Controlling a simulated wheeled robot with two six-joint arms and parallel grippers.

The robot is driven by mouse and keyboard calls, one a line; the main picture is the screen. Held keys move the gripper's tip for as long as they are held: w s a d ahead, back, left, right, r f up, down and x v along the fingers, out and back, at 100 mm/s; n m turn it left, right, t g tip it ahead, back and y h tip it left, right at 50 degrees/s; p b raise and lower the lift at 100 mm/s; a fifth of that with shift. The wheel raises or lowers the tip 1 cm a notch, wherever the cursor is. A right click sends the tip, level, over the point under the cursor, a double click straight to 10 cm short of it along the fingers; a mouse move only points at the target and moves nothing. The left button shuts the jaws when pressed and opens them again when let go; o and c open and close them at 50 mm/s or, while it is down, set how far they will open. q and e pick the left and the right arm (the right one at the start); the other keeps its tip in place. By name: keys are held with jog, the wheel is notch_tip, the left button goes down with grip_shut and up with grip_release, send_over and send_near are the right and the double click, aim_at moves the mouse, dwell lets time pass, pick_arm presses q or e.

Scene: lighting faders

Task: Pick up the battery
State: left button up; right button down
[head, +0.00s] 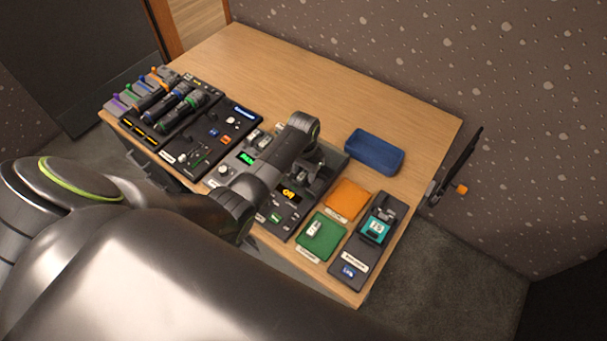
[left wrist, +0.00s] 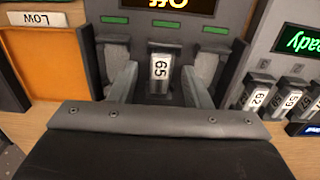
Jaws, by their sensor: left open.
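A battery with a white label reading 65 (left wrist: 160,66) stands in the middle slot of a dark grey device with an orange display (left wrist: 168,5). My left gripper (left wrist: 158,86) is open, with one finger on each side of this battery; I cannot tell whether they touch it. In the head view my left gripper (head: 312,172) is over the device on the table, and the arm hides much of it. Other batteries labelled 62 (left wrist: 257,95) and 59 (left wrist: 291,99) stand in a unit with a green display at the right. My right gripper is not in view.
A green mat (head: 318,243) holding a small white-labelled item and an orange mat (head: 348,198) lie right of the device. A blue tray (head: 374,153) stands behind, and a dark panel with a teal meter (head: 375,230) at the right. The table's back (head: 330,85) is clear.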

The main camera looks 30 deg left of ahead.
pick_arm(q)
grip_shut()
jog(key=shift+r, duration=0.15)
notch_tip(320, 180, up, 10)
jog(key=f, duration=0.1)
notch_tip(320, 180, up, 5)
jog(key=p, duration=0.5)
send_over(303, 174)
jog(key=shift+f, duration=0.1)
dwell(0.6)
